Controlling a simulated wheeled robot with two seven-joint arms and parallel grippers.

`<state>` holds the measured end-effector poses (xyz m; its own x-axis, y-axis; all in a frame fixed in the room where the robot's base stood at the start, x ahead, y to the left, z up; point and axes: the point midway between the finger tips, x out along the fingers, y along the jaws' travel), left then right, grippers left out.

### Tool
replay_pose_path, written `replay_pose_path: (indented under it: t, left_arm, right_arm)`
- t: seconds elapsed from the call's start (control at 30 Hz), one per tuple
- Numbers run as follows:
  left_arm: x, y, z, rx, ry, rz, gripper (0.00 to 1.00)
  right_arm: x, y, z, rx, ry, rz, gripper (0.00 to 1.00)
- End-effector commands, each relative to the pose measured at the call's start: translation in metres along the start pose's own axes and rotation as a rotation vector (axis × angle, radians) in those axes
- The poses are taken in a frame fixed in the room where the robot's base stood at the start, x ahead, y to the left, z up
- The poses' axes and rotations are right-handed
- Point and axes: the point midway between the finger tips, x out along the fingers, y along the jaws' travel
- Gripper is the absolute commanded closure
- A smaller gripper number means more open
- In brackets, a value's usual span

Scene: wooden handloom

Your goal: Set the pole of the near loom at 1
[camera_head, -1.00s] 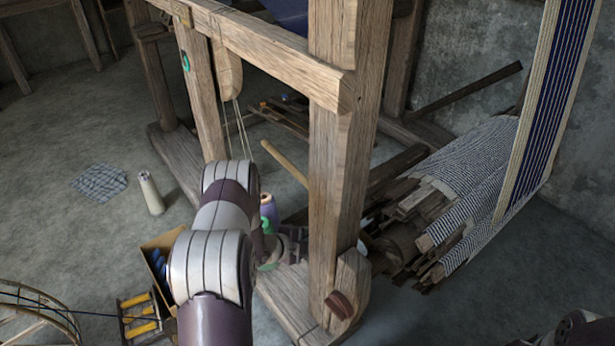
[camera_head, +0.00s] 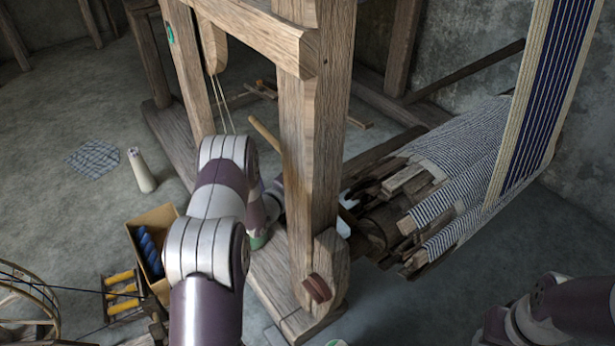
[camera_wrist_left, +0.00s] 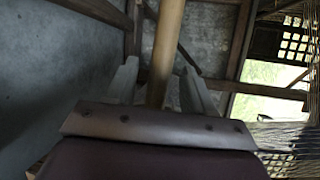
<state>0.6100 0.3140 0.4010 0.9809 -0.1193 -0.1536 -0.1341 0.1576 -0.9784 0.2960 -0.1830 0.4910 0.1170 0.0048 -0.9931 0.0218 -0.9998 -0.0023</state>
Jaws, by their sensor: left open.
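The near loom's pole (camera_head: 265,133) is a slim pale wooden rod. It slopes down to the right in the head view and passes behind the thick upright post (camera_head: 312,150). My left arm reaches behind this post, and its gripper shows only in part just right of it (camera_head: 346,212). In the left wrist view the pole (camera_wrist_left: 167,45) runs between the two fingers of my open left gripper (camera_wrist_left: 160,88). I cannot tell whether the fingers touch it. A green mark (camera_head: 170,32) is on a farther upright, too small to read. My right gripper is out of view.
Rolled striped cloth (camera_head: 465,150) and wooden slats lie right of the post. A striped warp (camera_head: 545,90) hangs at the right. A box with blue spools (camera_head: 150,215), a rack of yellow spools (camera_head: 122,295) and a pale cylinder (camera_head: 141,170) stand on the left floor.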

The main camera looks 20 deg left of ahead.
Motion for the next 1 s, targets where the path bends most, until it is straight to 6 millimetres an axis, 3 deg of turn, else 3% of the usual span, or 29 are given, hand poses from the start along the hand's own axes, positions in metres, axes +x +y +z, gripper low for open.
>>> replay_pose_path:
  t: [0.03,0.2,0.53,0.57,0.7,0.87,1.0]
  left_arm:
    - [0.013,0.006,-0.001,0.002,0.001,-0.004,0.47]
    - [0.038,0.003,-0.001,0.000,0.001,0.000,0.47]
    - [0.045,0.000,0.000,-0.001,0.000,0.002,0.47]
    - [0.045,0.000,0.000,-0.001,0.000,0.002,0.54]
    - [0.045,0.000,0.000,-0.001,0.000,0.001,0.99]
    - [0.044,-0.004,0.001,0.006,-0.001,-0.003,1.00]
    - [0.039,-0.030,0.002,0.079,-0.015,-0.035,1.00]
  right_arm:
    - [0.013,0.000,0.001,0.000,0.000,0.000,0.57]
    - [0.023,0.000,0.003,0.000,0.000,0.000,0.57]
    - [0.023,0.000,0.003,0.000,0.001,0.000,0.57]
    - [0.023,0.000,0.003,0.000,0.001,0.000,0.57]
    - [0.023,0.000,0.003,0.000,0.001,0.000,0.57]
    - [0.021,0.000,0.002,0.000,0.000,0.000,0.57]
    - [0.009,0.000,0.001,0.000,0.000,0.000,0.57]
